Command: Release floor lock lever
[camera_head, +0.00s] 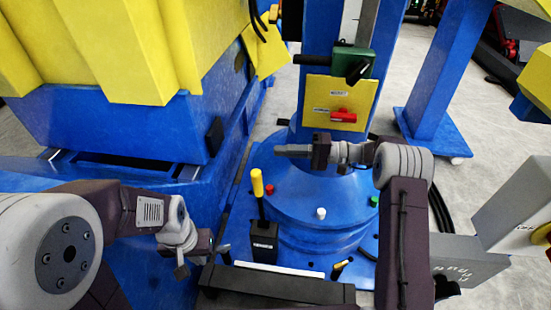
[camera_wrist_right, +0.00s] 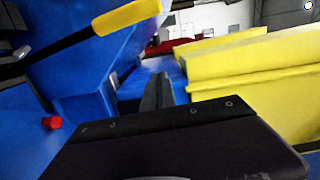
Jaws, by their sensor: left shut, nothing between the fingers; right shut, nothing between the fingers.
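The floor lock lever (camera_head: 257,183) is a black rod with a yellow grip, standing nearly upright, leaning slightly left, from a labelled black box (camera_head: 265,248) on the blue base. Its yellow grip (camera_wrist_right: 127,16) and black rod also cross the upper left of the right wrist view. My right gripper (camera_head: 282,150) is shut and empty, pointing left, above and a little right of the grip in the head view and apart from it. Its closed fingers (camera_wrist_right: 157,92) show in the wrist view. My left gripper (camera_head: 225,254) is shut and empty, low beside the black box.
The blue round pedestal (camera_head: 325,225) carries red, white and green buttons. A yellow panel (camera_head: 340,101) with a red handle (camera_head: 343,115) and a green box (camera_head: 352,62) sit on the column behind. Large blue and yellow machinery (camera_head: 110,120) fills the left.

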